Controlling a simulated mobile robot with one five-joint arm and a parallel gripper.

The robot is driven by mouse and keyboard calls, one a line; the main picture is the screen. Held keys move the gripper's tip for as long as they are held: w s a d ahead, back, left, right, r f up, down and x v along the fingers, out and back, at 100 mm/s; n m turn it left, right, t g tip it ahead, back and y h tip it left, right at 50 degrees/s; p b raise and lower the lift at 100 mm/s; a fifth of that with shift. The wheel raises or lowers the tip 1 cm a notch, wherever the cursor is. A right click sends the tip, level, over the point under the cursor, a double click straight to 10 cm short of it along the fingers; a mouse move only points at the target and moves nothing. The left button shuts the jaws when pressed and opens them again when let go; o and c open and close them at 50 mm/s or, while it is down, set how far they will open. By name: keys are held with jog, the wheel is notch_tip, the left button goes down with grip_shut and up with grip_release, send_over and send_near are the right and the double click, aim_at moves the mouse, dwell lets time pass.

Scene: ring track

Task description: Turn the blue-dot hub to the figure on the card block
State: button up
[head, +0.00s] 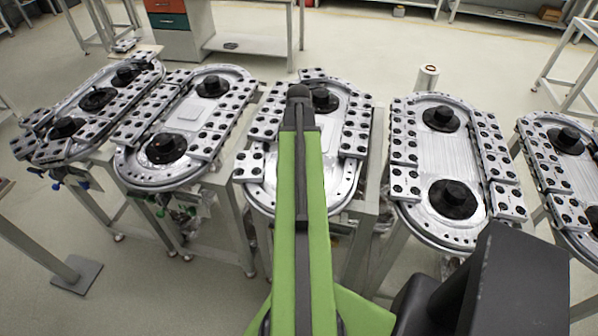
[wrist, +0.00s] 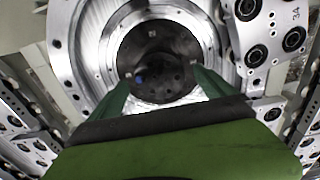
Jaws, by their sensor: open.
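The blue-dot hub (wrist: 162,62) is a dark round hub in a shiny metal ring, in the middle of the wrist view. Its small blue dot (wrist: 139,79) shows at the hub's lower left. My gripper (wrist: 162,78) is open, with its green fingers apart on the left and right of the hub's lower part. I cannot tell whether they touch it. A metal block (wrist: 265,30) at the upper right carries the figure 34; I cannot tell if it is the card block. In the head view my arm covers much of the middle track.
The middle ring track (head: 345,190) lies under my arm, with another black hub (head: 322,99) at its far end. Similar tracks stand left (head: 190,115) and right (head: 425,165). Blocks with black rollers line their sides. Narrow gaps separate the stands.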

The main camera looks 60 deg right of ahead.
notch_tip(320, 180, down, 2)
jog(key=shift+f+b, duration=0.15)
jog(key=shift+b, duration=0.35)
jog(key=c, duration=1.4)
jog(key=shift+n, duration=0.8)
jog(key=o, duration=1.4)
